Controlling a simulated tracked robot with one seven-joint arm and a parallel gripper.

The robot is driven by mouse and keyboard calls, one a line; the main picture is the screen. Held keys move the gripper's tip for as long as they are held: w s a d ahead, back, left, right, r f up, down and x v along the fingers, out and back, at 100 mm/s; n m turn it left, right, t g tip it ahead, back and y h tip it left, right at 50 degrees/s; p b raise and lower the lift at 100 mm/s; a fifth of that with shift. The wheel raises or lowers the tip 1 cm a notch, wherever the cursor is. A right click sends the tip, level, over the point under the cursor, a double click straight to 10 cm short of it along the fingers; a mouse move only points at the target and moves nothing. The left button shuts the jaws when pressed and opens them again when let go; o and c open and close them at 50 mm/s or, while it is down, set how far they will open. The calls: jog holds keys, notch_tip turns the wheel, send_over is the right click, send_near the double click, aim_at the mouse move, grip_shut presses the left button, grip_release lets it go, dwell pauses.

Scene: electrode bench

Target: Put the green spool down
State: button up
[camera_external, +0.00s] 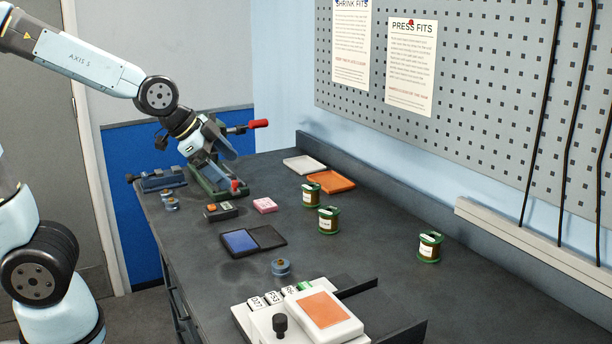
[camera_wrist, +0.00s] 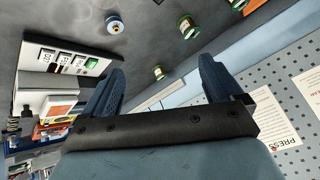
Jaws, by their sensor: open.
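Three green-flanged spools with dark brown winding and white labels stand upright on the dark bench: one at the back (camera_external: 311,196), one in the middle (camera_external: 329,220) and one at the right (camera_external: 430,247). Green spools also show in the wrist view, near the centre (camera_wrist: 158,73), above it (camera_wrist: 187,28) and cut by the top edge (camera_wrist: 238,4). My gripper (camera_wrist: 163,80) is open, with nothing between its fingers. In the external view my gripper (camera_external: 221,160) hangs over the far left of the bench, apart from the spools; its fingertips are hard to make out.
A green press (camera_external: 232,190) with a red handle is close to my gripper. The right side has clear room.

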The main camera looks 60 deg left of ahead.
jog(key=s+r+n+g, duration=0.1)
jog(key=s+r+n, duration=0.1)
jog(key=s, duration=0.6)
jog(key=s+d+r+n+g+y, duration=0.1)
jog(key=s+r+n, duration=0.1)
jog(key=s+n, duration=0.3)
jog(key=s, duration=0.4)
jog(key=shift+s+d+r, duration=0.15)
jog(key=shift+s+r, duration=0.15)
jog(key=shift+r, duration=0.05)
